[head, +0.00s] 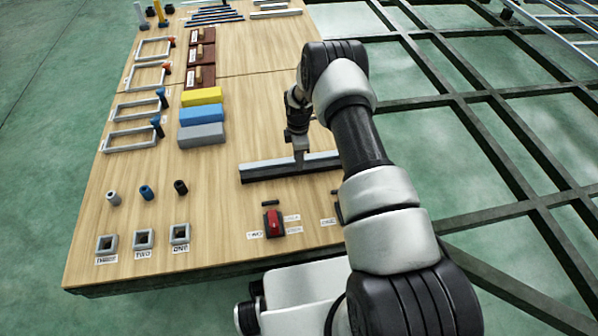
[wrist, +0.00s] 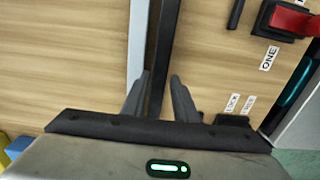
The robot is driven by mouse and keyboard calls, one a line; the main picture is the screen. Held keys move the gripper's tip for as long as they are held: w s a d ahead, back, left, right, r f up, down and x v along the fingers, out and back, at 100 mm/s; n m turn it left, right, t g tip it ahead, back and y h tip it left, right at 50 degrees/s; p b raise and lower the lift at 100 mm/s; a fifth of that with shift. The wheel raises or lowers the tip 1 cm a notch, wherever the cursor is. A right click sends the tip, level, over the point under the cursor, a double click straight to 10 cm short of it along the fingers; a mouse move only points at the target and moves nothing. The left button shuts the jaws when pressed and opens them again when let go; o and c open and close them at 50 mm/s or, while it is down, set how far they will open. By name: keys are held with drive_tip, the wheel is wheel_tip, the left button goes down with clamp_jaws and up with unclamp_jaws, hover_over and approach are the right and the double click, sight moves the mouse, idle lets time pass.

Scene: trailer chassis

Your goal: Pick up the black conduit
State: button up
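The black conduit (head: 275,172) is a long dark bar lying on the wooden table, close alongside a grey bar (head: 262,164). In the wrist view the black conduit (wrist: 162,45) runs up between my two fingers, and the grey bar (wrist: 138,45) lies just to its left. My gripper (head: 299,160) points down over the middle of the bars. In the wrist view my gripper (wrist: 160,75) is open, with one finger on each side of the black conduit. I cannot tell whether the fingers touch it. My arm hides the right end of the bars in the head view.
A red switch (head: 272,222) with labels sits near the table's front edge. Yellow, blue and grey blocks (head: 203,114) lie behind left. Small cylinders (head: 146,192) and square sockets (head: 143,239) stand at front left. The dark chassis frame (head: 480,170) lies to the right.

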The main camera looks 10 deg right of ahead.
wheel_tip(320, 180, down, 4)
drive_tip(key=shift+d+r+b, duration=0.1)
drive_tip(key=shift+r+b, duration=0.1)
drive_tip(key=shift+b, duration=0.2)
drive_tip(key=shift+r, duration=0.1)
clamp_jaws()
